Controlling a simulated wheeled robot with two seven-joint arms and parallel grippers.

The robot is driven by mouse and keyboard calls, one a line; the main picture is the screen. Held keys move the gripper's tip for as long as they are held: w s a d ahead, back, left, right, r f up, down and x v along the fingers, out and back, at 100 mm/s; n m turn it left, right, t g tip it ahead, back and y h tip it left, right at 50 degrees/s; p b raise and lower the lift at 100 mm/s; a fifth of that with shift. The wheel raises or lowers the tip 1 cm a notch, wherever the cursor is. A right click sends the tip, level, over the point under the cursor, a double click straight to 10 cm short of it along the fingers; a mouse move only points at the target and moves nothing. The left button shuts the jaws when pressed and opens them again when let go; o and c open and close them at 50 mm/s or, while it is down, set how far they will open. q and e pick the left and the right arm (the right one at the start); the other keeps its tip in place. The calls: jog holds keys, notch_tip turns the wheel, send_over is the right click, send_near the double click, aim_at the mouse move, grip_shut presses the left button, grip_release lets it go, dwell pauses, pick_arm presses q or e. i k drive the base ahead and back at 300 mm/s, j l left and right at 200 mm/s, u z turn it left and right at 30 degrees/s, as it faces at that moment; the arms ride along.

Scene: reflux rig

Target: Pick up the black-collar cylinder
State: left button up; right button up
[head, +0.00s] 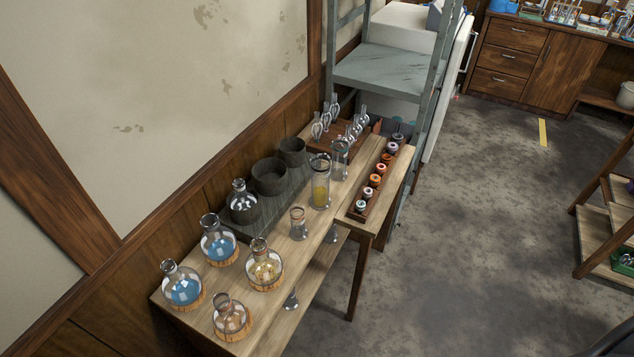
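Glass cylinders stand upright on the long wooden bench against the wall. The tallest cylinder (320,184) holds yellow content and has a dark ring near its top. Just behind it and to the right stands a clear cylinder (340,160), also with a dark band near its top. A shorter clear vessel (298,224) with a reddish-brown band stands in front. At this size I cannot tell for sure which of the two dark-ringed ones is the black-collar cylinder. Neither of my grippers is in view.
Round flasks of blue liquid (184,290) and yellowish liquid (264,272) on cork rings crowd the bench's near end. Dark pots (269,177) line the wall side. A rack of small jars (364,206) lies on the right. Open floor (470,210) spreads to the right.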

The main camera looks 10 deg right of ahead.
aim_at(320, 200)
jog(key=i+l+u, duration=0.3)
jog(key=l, duration=0.5)
jog(key=i+l+u, duration=0.1)
jog(key=l+u, duration=0.25)
jog(key=l, duration=0.5)
jog(key=l+u, duration=0.3)
jog(key=l, duration=0.55)
jog(key=i, duration=0.05)
